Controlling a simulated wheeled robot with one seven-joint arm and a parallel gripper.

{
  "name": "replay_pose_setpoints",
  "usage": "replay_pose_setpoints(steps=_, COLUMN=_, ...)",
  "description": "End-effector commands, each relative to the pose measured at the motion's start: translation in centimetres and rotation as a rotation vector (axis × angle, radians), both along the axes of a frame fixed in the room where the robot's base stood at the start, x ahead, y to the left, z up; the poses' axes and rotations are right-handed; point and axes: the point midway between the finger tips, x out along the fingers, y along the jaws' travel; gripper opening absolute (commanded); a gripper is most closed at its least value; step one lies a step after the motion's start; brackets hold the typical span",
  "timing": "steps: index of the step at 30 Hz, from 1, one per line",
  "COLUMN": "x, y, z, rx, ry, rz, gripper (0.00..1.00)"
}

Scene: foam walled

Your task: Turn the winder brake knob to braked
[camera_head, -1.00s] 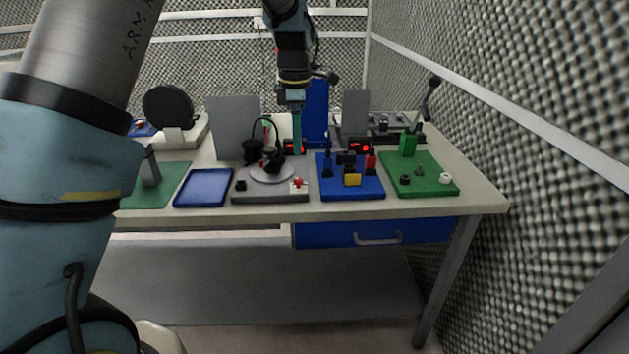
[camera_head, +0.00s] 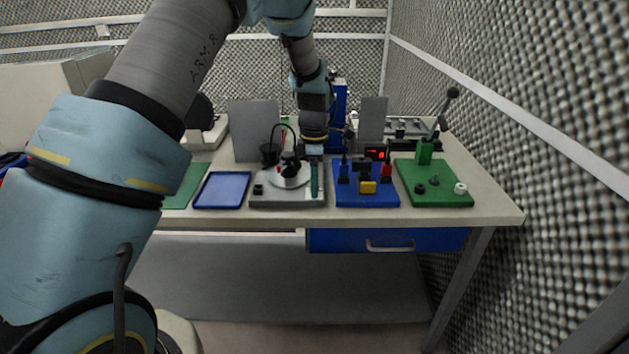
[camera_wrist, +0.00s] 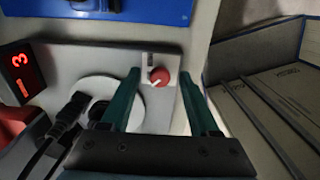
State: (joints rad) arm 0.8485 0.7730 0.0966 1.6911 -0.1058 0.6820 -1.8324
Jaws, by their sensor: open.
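The red winder brake knob (camera_wrist: 159,77), with a white pointer line, sits on a grey plate of the winder. In the wrist view it appears between my open green fingertips, with gaps on both sides. I cannot tell whether the fingertips are down at its height. In the head view my gripper (camera_head: 314,178) is over the right part of the grey winder base (camera_head: 272,201) and hides the knob. The round winder disc (camera_head: 291,182) is left of my gripper; it also shows in the wrist view (camera_wrist: 97,84), partly hidden by a finger.
A blue tray (camera_head: 222,190) lies left of the winder. A blue board (camera_head: 366,195) with upright parts stands close on the right, then a green board (camera_head: 433,190). A grey panel (camera_head: 254,130) stands behind. A red display (camera_wrist: 22,72) shows in the wrist view.

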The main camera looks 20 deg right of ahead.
Motion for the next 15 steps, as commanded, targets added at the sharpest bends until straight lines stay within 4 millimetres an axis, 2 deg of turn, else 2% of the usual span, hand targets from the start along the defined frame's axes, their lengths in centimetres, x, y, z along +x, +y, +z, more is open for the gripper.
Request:
replay_pose_setpoints(steps=2, x=0.00, y=0.00, z=0.01, rx=0.000, ry=0.000, rz=0.000, gripper=0.59)
replay_pose_setpoints(steps=15, x=0.00, y=0.00, z=0.04, rx=0.000, ry=0.000, rz=0.000, gripper=0.10)
